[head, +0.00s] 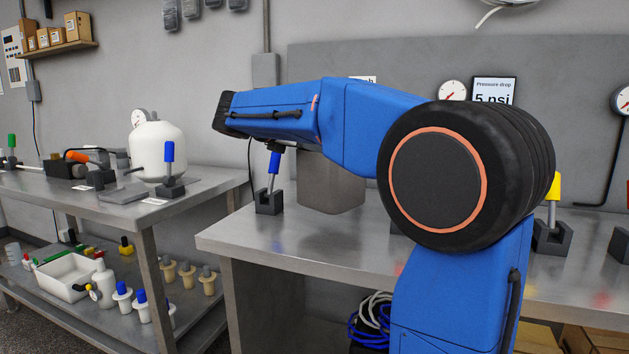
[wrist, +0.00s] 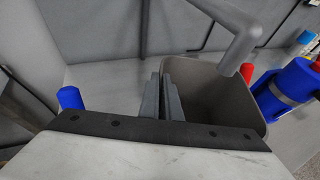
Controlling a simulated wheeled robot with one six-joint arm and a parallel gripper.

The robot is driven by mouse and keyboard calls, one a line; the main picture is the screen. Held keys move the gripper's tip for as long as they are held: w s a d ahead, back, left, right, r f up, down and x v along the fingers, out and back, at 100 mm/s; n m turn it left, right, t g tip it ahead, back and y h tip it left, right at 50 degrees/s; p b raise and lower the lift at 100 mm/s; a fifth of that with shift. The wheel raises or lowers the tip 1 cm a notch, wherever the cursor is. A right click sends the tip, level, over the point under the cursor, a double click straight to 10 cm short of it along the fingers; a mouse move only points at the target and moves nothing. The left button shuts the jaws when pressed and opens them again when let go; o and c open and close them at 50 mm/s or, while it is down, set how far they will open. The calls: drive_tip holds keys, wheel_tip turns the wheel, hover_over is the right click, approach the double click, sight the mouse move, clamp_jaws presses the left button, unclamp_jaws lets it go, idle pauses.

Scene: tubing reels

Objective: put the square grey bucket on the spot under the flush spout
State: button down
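The square grey bucket (head: 331,187) stands upright on the right-hand bench in the head view, its upper part hidden behind my blue arm. In the wrist view the bucket (wrist: 207,90) shows its open top. A grey bent pipe, the flush spout (wrist: 241,48), reaches over it with its end above the opening. My gripper (wrist: 162,92) is at the bucket's left wall, its two fingers close together with the wall apparently pinched between them. The fingers are hidden in the head view. The spot under the bucket cannot be seen.
A blue-handled valve (head: 272,175) stands just left of the bucket. A yellow-handled valve (head: 553,190) is farther right. The bench top (head: 265,240) is clear in front. A second bench (head: 95,208) on the left holds a white tank (head: 157,150).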

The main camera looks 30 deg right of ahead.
drive_tip(key=shift+f, duration=2.85)
drive_tip(key=c, duration=2)
unclamp_jaws()
drive_tip(key=shift+f, duration=0.1)
drive_tip(key=v, duration=1.2)
drive_tip(key=shift+s, duration=0.1)
